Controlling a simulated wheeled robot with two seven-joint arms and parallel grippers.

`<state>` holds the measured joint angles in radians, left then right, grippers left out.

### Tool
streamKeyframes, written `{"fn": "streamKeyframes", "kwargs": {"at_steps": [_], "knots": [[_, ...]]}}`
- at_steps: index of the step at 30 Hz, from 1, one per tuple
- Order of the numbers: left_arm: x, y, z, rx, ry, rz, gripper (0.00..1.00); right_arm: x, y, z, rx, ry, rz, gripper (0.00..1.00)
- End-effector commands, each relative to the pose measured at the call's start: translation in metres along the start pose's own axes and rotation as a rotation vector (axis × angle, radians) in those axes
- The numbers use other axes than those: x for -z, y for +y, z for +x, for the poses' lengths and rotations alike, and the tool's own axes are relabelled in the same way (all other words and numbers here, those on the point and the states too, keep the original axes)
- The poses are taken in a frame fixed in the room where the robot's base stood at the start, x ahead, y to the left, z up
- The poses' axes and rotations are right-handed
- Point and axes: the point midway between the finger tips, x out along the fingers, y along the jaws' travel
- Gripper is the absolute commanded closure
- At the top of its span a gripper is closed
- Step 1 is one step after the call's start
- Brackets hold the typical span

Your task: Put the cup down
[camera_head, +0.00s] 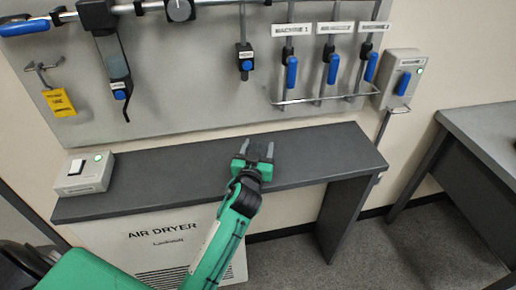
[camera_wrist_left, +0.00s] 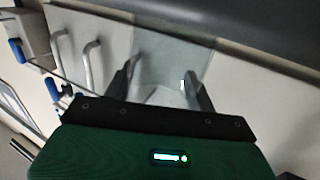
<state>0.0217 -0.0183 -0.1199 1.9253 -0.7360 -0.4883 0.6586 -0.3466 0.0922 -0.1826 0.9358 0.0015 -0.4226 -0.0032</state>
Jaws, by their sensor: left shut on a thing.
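My left gripper (camera_head: 256,152) reaches over the dark bench top (camera_head: 150,185), with its two fingers pointing toward the wall. In the left wrist view the fingers of the left gripper (camera_wrist_left: 163,88) stand apart with a pale, see-through shape between them. I take this shape to be the cup (camera_wrist_left: 165,97), held in the fingers; its outline is faint and its rim and base are hard to make out. In the head view the cup cannot be made out clearly. My right gripper is not in view.
A white switch box (camera_head: 84,174) stands at the bench's left end. The air dryer (camera_head: 160,255) is under the bench. A wall panel (camera_head: 190,75) with blue-handled valves and a rail (camera_head: 320,99) is behind. Bench top is clear on both sides of the gripper.

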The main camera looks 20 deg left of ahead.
Motion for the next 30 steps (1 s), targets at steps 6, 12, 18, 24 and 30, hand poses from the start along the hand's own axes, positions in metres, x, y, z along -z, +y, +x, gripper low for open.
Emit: {"fn": "streamKeyframes", "kwargs": {"at_steps": [6, 12, 18, 24, 30], "knots": [[0.0, 0.0, 0.0, 0.0, 0.001, 0.0, 0.69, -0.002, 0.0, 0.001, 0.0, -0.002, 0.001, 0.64], [-0.001, 0.0, 0.0, 0.0, 0.001, 0.0, 0.24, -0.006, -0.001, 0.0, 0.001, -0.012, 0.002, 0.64], [-0.001, 0.0, 0.0, 0.0, 0.001, 0.0, 0.22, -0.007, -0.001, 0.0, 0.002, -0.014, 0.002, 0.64], [0.004, 0.0, 0.0, 0.0, 0.002, 0.0, 0.22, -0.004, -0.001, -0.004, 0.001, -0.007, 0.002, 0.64], [-0.001, 0.0, -0.029, 0.001, 0.0, -0.003, 0.22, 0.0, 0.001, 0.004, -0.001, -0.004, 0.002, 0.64]]}}
